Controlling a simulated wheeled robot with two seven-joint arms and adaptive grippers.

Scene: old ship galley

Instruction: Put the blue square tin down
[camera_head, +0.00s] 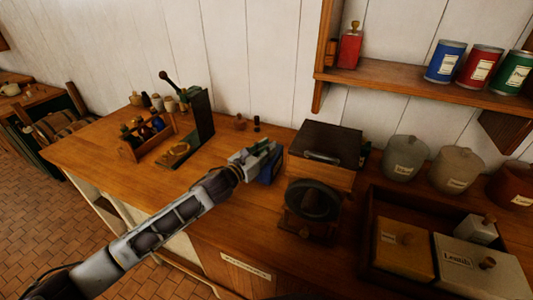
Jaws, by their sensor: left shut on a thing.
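The blue square tin (266,173) is at the middle of the wooden counter (215,190), partly hidden behind my left gripper. My left gripper (262,155) is shut on the tin, with its arm reaching in from the lower left. The tin looks upright. I cannot tell whether its base touches the counter. My right gripper is not in view.
A dark-lidded wooden box (328,144) and a coffee grinder (311,212) stand just right of the tin. A bottle caddy (146,138) and a dark upright stand (201,115) are to the left. A tray (368,240) of canisters is at right.

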